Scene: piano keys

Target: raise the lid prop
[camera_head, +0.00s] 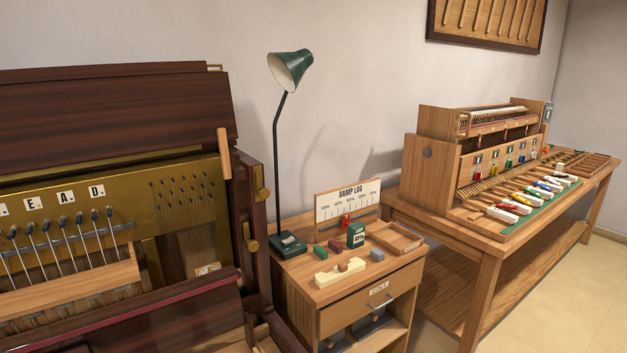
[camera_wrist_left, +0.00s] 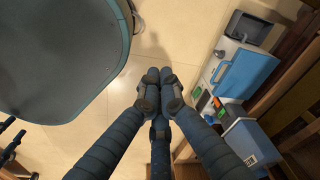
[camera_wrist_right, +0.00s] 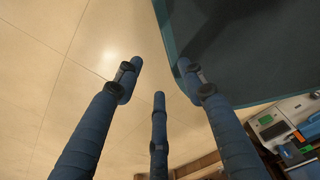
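The upright piano stands at the left of the head view, with a dark wood lid or upper panel (camera_head: 110,112) across its top. A light wooden stick (camera_head: 223,153), which looks like the lid prop, stands nearly upright at the right end of this panel. I cannot tell how it is attached. Neither gripper shows in the head view. In the left wrist view my left gripper (camera_wrist_left: 160,82) has its blue fingers drawn together, with nothing visible between them. In the right wrist view my right gripper (camera_wrist_right: 160,82) has its fingers spread and empty over the floor.
A small cabinet (camera_head: 370,312) beside the piano bears a green lamp (camera_head: 290,70), a damp log board (camera_head: 347,200) and several small blocks. A workbench (camera_head: 490,258) with a keyboard model stands at the right. A blue and white cart (camera_wrist_left: 238,75) shows in the left wrist view.

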